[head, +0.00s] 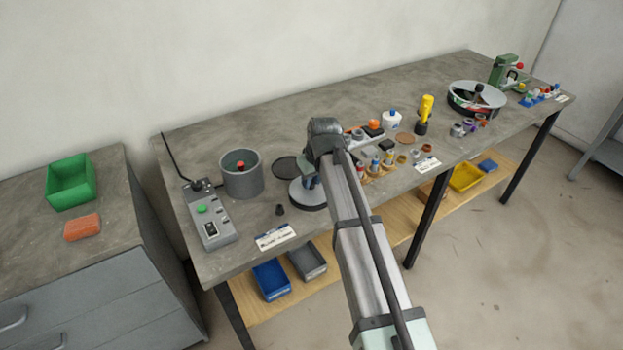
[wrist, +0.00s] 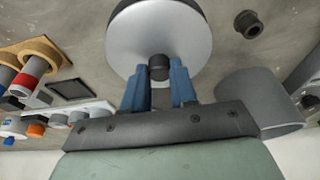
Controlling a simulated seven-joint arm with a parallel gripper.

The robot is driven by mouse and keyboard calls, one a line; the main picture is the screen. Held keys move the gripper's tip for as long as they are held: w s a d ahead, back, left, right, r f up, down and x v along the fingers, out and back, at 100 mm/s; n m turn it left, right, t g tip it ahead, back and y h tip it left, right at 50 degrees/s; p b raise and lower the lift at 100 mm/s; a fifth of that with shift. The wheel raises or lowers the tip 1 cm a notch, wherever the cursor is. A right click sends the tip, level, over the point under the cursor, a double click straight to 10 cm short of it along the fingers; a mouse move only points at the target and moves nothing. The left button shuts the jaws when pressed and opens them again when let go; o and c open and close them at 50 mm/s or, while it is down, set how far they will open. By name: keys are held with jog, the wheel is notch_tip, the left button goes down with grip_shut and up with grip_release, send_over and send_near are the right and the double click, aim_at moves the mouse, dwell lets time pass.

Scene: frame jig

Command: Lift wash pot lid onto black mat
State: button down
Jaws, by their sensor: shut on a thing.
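The wash pot lid (head: 303,199) is a silver-grey disc with a dark rim. My gripper (wrist: 159,85) is shut on the lid's black knob (wrist: 159,66), with a blue finger on each side. The lid's grey top (wrist: 180,35) fills the upper middle of the wrist view. I cannot tell whether the lid touches the bench. The round black mat (head: 286,167) lies on the bench just behind the lid, partly hidden by the lid and my gripper. The grey wash pot (head: 242,182) stands open to the left of the mat, with something red inside; it also shows in the wrist view (wrist: 262,108).
A small black cylinder (head: 280,210) stands in front of the lid. A grey control box (head: 209,217) is left of the pot. Several small bottles and parts (head: 377,165) crowd the bench right of my arm. Bare bench lies behind the pot.

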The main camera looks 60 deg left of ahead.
jog(key=shift+f, duration=0.5)
dwell(0.5)
jog(key=c, duration=0.7)
grip_release()
jog(key=shift+o, duration=0.2)
jog(key=shift+r, duration=0.15)
jog(key=shift+r, duration=0.6)
jog(key=shift+r, duration=0.1)
jog(key=shift+r, duration=3.4)
